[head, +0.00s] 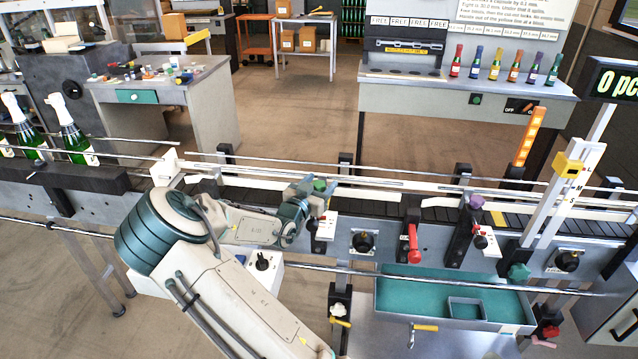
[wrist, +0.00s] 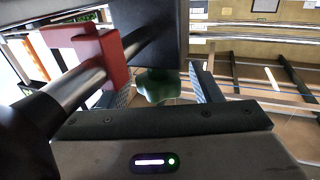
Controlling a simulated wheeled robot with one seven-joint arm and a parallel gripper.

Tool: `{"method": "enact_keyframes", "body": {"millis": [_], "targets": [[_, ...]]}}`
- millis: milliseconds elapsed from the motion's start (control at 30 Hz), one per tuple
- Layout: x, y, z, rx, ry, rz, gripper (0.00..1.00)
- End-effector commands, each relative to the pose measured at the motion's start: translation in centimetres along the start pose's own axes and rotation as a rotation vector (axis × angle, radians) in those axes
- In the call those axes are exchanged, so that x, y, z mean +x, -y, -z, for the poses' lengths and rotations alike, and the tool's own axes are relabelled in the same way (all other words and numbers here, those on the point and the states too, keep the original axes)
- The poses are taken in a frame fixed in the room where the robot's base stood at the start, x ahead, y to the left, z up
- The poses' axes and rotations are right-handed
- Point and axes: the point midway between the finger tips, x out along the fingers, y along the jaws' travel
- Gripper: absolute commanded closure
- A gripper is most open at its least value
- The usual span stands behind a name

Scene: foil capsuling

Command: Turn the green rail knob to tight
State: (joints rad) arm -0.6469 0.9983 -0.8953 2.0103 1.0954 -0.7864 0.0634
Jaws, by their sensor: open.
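The green rail knob (head: 320,185) shows at the tip of my gripper (head: 317,198) in the head view, above the conveyor's near side. In the wrist view the green knob (wrist: 158,86) sits between the two grey fingers of my gripper (wrist: 162,92). The fingers are apart, with a visible gap on the right side of the knob. The knob's upper part is hidden by a dark block in the wrist view. I cannot tell whether the left finger touches it.
A red clamp (wrist: 97,52) on a metal rod is close to the left finger. A green-lined tray (head: 400,275) lies in front. Foil-necked bottles (head: 72,135) stand at left.

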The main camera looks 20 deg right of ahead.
Motion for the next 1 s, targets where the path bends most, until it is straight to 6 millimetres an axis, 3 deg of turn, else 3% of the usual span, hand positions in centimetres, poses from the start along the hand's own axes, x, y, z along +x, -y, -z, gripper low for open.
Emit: {"method": "enact_keyframes", "body": {"millis": [167,333,367,667,1000], "targets": [[-0.01,0.01,-0.03,0.000,0.000,0.000,0.42],[-0.02,0.01,-0.02,0.000,0.000,0.000,0.84],[-0.02,0.01,-0.02,0.000,0.000,0.000,0.87],[-0.04,0.03,-0.02,0.001,0.001,-0.016,0.87],[-0.01,0.06,-0.01,0.004,0.002,-0.151,0.87]]}}
